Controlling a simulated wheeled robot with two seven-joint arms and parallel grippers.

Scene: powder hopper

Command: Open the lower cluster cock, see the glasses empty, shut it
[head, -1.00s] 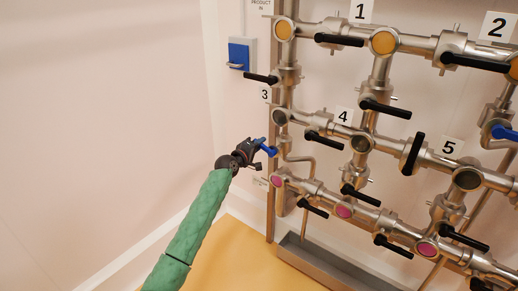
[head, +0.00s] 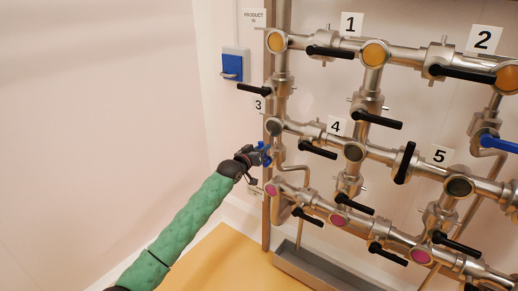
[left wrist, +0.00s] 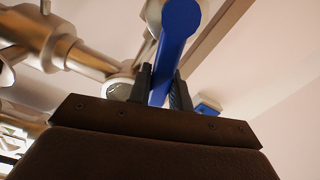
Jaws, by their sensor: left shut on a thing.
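My left gripper (head: 263,154) is at the left end of the pipework, between the middle and lower rows. It is shut on a blue cock lever (left wrist: 178,45), which runs up between its two dark fingers in the left wrist view to a round metal body. The lower row's sight glasses show magenta at left (head: 272,190), centre (head: 338,220) and right (head: 420,257). The middle row's glasses look dark grey at left (head: 274,127), centre (head: 354,152) and right (head: 459,187). The gripper hides part of the lever in the head view. My right gripper is out of view.
Several black levers, such as the lower left one (head: 307,217), stick out from the pipes. Another blue lever (head: 500,143) is at the right. A blue-fronted wall box (head: 232,66) hangs upper left. A grey trough (head: 320,274) lies below. The left wall side is free.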

